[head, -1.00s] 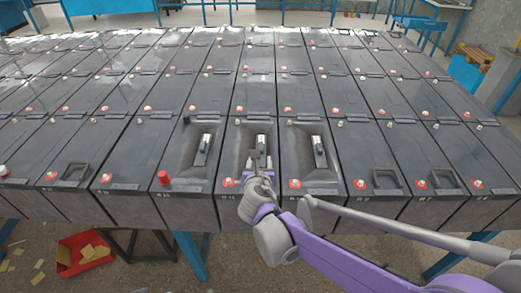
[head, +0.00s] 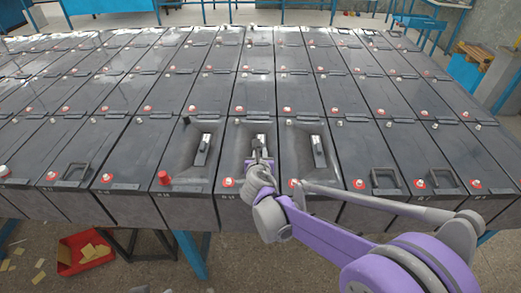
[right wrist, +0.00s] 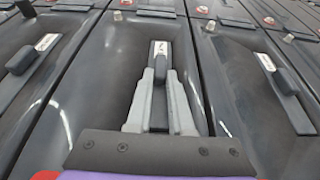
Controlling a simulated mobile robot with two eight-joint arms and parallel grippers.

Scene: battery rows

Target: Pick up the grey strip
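A grey strip (head: 260,140) with a pale far end and a dark knob lies in the recessed top of the middle battery. It also shows in the right wrist view (right wrist: 160,47). My right gripper (head: 260,160) is over this recess. In the right wrist view, the two grey fingers (right wrist: 161,78) stand on either side of the strip's knob, very close to it. Whether they press on it I cannot tell. Similar strips lie in the recesses to the left (head: 204,142) and right (head: 318,150). My left gripper is not in view.
Dark batteries stand in close rows across the rack, with red and pale terminals on top. A taller red cap (head: 164,178) stands on the front left of the recesses. A red tray (head: 83,254) is on the floor below.

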